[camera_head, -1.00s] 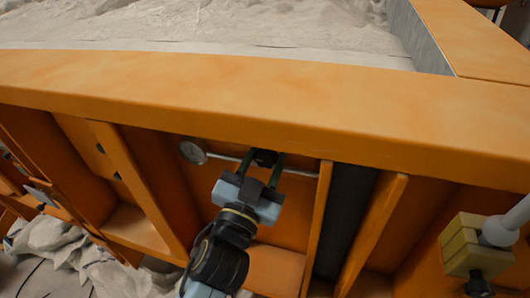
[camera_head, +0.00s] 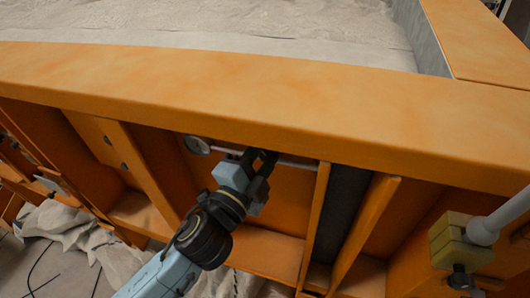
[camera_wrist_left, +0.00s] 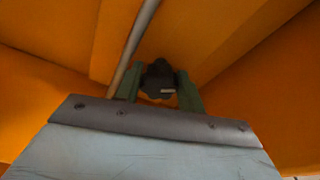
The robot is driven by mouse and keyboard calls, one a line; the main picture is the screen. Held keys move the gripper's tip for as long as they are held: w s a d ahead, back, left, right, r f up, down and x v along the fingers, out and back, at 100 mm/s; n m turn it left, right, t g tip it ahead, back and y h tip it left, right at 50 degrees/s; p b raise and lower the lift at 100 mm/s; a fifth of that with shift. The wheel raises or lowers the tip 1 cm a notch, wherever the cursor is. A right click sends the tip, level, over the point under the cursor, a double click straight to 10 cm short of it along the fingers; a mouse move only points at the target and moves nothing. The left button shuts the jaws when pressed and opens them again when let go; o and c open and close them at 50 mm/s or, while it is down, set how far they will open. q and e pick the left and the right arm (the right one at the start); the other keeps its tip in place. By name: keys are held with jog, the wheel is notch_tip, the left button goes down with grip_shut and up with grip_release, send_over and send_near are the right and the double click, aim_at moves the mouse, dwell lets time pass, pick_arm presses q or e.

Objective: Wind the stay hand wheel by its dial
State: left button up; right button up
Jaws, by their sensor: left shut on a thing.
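The small round dial (camera_head: 197,145), pale-faced, sits under the orange rim at the left end of a thin grey rod (camera_head: 297,163). The dark hand wheel (camera_wrist_left: 160,80) shows between my left fingers in the left wrist view, with the rod passing beside it. My left gripper (camera_head: 264,160) is shut on this wheel, to the right of the dial. Its green fingers (camera_wrist_left: 160,88) lie on either side of the wheel. In the head view the gripper mostly hides the wheel. The dial does not show in the wrist view. My right gripper is not in view.
The wide orange rim (camera_head: 250,95) of the sandbed overhangs the work area. Upright orange ribs (camera_head: 365,230) bound the bay on both sides. A yellow block (camera_head: 460,242) with a pale cylinder is at far right. Crumpled pale cloth (camera_head: 75,225) lies below left.

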pick_arm(q)
jog(key=shift+m+g, duration=0.4)
jog(key=shift+m, duration=1.6)
jog(key=o, duration=1)
jog(key=shift+r, duration=0.1)
jog(key=shift+c, duration=0.2)
jog(key=shift+s, duration=0.1)
jog(key=shift+f, duration=0.2)
